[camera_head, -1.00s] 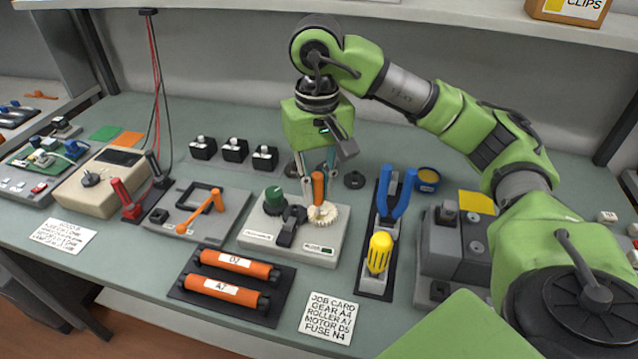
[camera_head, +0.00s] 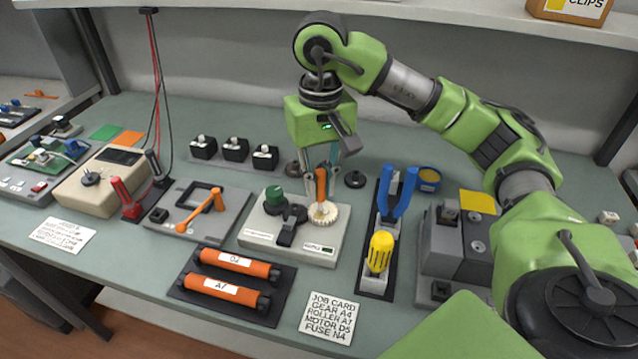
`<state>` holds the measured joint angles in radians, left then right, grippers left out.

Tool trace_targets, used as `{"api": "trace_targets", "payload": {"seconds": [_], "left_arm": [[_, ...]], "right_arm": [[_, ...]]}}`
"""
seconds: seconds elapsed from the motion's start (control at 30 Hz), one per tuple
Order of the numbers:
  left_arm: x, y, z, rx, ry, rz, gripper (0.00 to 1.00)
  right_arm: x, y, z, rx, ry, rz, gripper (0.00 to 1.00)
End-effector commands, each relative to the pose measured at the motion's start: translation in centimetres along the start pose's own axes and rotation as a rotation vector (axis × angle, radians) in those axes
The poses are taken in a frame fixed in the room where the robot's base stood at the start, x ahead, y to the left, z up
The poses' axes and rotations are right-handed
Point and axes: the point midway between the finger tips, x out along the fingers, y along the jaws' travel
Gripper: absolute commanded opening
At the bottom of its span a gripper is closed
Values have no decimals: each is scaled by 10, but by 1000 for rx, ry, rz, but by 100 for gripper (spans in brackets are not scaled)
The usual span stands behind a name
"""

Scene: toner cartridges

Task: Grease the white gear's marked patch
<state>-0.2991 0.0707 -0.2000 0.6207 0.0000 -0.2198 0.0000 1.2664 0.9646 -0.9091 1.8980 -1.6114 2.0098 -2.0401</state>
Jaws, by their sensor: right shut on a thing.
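The white gear (camera_head: 323,215) sits on the right part of a light grey gear unit (camera_head: 275,238), beside dark gears and a green knob (camera_head: 274,195). My right gripper (camera_head: 321,172) is shut on an orange-handled tool (camera_head: 321,186), held upright just over the white gear. The tool's lower end meets the gear in the picture; whether it touches cannot be told. The gear's marked patch cannot be made out. A blue tub with yellow contents (camera_head: 429,179) stands at the right behind the tool rack. My left gripper is not in view.
A rack with blue-handled pliers (camera_head: 397,193) and a yellow screwdriver (camera_head: 380,252) stands right of the gear unit. Orange rollers (camera_head: 228,290) lie in front left, a job card (camera_head: 330,317) in front. A frame with an orange lever (camera_head: 199,212) is at left.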

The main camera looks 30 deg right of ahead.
Motion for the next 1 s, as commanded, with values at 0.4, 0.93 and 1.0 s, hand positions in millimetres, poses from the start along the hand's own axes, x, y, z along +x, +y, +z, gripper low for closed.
{"api": "trace_targets", "payload": {"seconds": [0.4,0.93,1.0], "left_arm": [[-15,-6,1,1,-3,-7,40],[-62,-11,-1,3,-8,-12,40],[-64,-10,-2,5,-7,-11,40]], "right_arm": [[-16,0,0,0,0,1,2],[-69,0,0,0,0,1,2],[-71,0,0,0,-1,1,2]]}}
